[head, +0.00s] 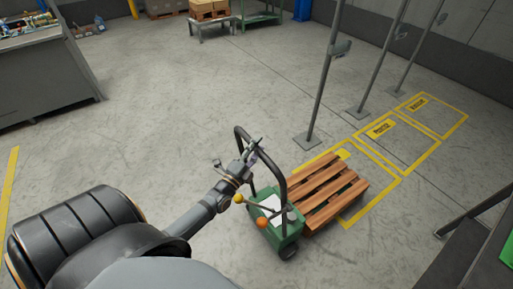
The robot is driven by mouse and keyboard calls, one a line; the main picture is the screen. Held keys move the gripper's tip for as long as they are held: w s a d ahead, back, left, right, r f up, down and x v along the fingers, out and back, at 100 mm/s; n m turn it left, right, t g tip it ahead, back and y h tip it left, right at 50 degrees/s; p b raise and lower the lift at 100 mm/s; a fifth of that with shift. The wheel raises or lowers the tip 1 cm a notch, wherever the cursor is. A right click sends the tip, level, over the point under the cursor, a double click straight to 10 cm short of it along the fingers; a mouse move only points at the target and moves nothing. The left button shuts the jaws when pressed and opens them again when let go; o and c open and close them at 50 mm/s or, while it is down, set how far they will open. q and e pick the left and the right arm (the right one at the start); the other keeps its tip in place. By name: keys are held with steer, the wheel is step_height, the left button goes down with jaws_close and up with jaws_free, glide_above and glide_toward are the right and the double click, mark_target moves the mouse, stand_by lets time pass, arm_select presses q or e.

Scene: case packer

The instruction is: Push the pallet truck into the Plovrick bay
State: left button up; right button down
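The green pallet truck (285,229) stands at the centre right, with a black loop handle (283,172) and a wooden pallet (326,190) on its far side. My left gripper (254,152) is at the left part of the handle loop and seems to touch it; whether its fingers are closed round the bar is unclear. Yellow-outlined floor bays run away to the upper right. The pallet covers part of the nearest bay (359,216). The middle bay (402,149) and far bay (440,112) look empty. Their labels are too small to read. My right gripper is not in view.
Grey posts on floor plates (306,140) stand along the bays' left side; another post (475,212) slants in at the lower right. A grey bench (45,70) is at the upper left. Boxes on a low stand (209,22) are at the back. The middle floor is clear.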

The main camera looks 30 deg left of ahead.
arm_select(q)
jaws_close()
